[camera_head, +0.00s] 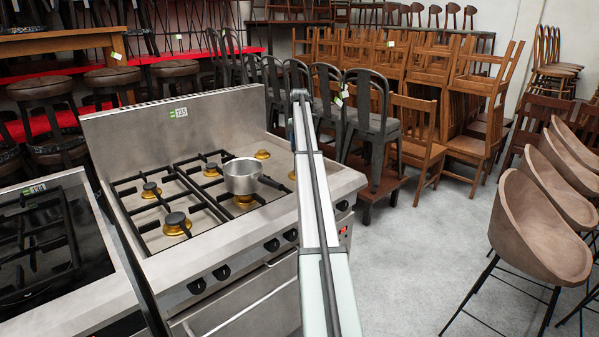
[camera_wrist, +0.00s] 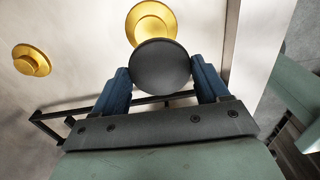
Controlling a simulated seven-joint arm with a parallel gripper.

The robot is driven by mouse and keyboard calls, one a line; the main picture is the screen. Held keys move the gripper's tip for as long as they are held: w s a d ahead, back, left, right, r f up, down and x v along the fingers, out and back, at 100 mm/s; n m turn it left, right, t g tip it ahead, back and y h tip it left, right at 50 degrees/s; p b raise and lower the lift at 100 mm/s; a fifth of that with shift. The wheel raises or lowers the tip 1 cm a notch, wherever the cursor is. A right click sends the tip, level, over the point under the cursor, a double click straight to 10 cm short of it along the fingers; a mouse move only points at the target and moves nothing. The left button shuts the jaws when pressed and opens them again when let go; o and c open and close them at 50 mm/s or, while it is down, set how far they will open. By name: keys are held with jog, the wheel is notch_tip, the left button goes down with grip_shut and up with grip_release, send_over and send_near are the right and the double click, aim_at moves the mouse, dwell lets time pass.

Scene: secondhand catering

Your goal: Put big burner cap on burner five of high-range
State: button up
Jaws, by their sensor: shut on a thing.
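In the wrist view, my gripper (camera_wrist: 161,80) is shut on a round black burner cap (camera_wrist: 160,66), held between its two blue fingers. The cap overlaps the lower part of a large bare gold burner (camera_wrist: 152,20) in the picture; I cannot tell whether they touch. A smaller bare gold burner (camera_wrist: 32,60) is to the left. In the head view, the steel range (camera_head: 95,150) shows a bare burner (camera_head: 262,154) at the back right and another (camera_head: 292,175) partly hidden by my arm. My gripper and the held cap are hidden there. No burner number is readable.
A metal pot (camera_head: 242,176) stands over a burner, its handle pointing right. Black grates (camera_head: 180,172) cover the left and middle of the range, around several capped burners. A second cooker (camera_head: 45,245) is at left. Chairs (camera_head: 355,110) stand behind and to the right.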

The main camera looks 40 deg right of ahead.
jog(key=shift+w+d, duration=0.45)
jog(key=shift+w, duration=0.1)
jog(key=shift+f, duration=4.85)
jog(key=shift+f, duration=0.1)
jog(key=o, duration=1.3)
notch_tip(320, 180, up, 12)
jog(key=shift+r, duration=0.1)
